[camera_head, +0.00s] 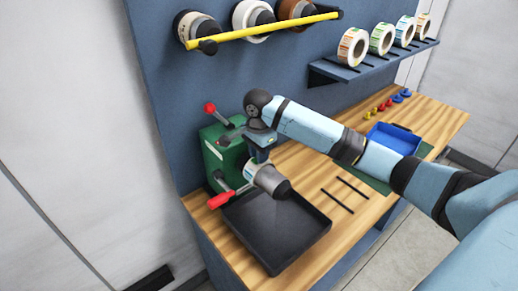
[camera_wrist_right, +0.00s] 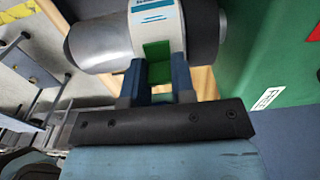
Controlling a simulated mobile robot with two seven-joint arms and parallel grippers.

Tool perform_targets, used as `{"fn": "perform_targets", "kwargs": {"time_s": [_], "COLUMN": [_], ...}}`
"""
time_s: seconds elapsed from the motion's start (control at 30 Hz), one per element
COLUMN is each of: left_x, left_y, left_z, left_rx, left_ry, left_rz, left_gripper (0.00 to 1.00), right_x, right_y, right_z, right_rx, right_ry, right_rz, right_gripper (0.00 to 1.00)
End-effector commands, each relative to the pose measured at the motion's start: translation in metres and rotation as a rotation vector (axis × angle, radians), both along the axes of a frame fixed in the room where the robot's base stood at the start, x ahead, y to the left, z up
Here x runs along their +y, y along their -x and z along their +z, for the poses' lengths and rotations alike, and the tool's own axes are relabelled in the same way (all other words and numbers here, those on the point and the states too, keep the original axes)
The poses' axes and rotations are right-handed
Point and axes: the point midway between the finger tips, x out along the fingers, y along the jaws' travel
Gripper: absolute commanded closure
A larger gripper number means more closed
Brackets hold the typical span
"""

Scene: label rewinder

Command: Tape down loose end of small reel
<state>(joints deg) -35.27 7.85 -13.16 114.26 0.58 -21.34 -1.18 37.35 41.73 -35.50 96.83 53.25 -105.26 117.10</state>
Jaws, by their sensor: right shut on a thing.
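The small reel (camera_head: 251,170) is a white label roll around a grey spindle (camera_head: 273,183) on the green rewinder (camera_head: 217,157). In the right wrist view the reel (camera_wrist_right: 156,22) shows white with blue print. A small green piece, apparently tape (camera_wrist_right: 158,52), lies against the reel's near face between my fingertips. My right gripper (camera_wrist_right: 157,72) is at the reel and shut on this green piece. In the head view the right gripper (camera_head: 260,157) comes down from above the reel and hides part of it. The reel's loose end cannot be made out. My left gripper is not in view.
A black tray (camera_head: 275,235) sits below the spindle. Red-knobbed levers stick out from the rewinder. A yellow bar (camera_head: 262,30) crosses several rolls above. A shelf (camera_head: 375,62) holds several label rolls. A blue bin (camera_head: 393,138) and two black rods (camera_head: 345,193) lie to the right.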

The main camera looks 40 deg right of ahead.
Motion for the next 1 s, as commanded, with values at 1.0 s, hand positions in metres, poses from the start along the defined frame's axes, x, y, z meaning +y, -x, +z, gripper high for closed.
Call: {"fn": "perform_targets", "kwargs": {"time_s": [1.0], "left_x": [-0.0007], "left_y": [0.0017], "left_z": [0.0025], "left_rx": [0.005], "left_ry": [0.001], "left_rz": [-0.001], "left_gripper": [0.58], "right_x": [-0.0002], "right_y": [-0.0003], "right_z": [-0.0068], "right_rx": [0.0], "right_ry": [0.0], "right_rz": [0.0], "right_gripper": [0.97]}}
